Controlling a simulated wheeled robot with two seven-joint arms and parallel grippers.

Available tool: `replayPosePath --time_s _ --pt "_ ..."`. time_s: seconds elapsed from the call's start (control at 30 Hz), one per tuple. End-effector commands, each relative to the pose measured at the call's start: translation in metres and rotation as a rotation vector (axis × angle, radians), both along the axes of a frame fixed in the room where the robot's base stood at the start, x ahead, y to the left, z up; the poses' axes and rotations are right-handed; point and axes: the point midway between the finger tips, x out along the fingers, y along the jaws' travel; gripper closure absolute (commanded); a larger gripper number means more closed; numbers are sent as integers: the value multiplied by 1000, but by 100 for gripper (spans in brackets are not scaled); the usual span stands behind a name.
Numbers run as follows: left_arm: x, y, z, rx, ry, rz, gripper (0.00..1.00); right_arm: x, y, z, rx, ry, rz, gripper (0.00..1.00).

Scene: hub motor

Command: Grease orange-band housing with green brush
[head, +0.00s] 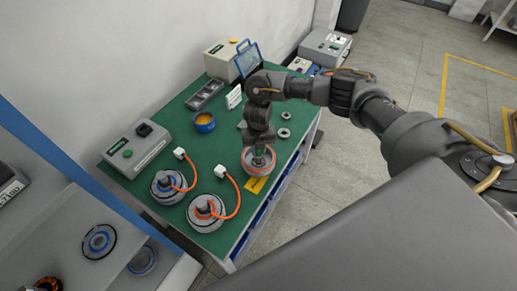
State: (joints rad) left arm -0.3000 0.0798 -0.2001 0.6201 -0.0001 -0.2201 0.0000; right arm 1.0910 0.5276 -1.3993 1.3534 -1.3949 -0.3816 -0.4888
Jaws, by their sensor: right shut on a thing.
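The orange-band housing (248,167) is a round, open part on the right front of the green bench, with an orange ring around its rim. My right gripper (259,147) points down right over it and is shut on the green brush (259,155). Only a little green of the brush shows between the fingers. The brush's tip is low in the housing's opening; I cannot tell whether it touches the inside. My left gripper is out of view.
A blue pot (205,126) with yellow-orange content stands behind. Two motor cores (168,190) with orange cables stand at the front left, near a grey control box (137,151). A yellow plate (256,185) and small rings (284,133) lie nearby. A grey shelf (75,215) stands left.

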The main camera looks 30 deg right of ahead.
Motion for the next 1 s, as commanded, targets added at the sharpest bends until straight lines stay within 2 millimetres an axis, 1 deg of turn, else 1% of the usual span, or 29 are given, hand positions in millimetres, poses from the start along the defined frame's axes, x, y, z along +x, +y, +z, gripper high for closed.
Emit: replayPosePath --time_s 0.1,0.67,1.0 --pt "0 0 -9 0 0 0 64 0 0 -3 0 -1 55 97" --pt "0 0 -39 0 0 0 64 0 -1 -3 -1 0 357 97" --pt "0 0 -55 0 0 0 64 0 -1 -3 -2 0 623 97"
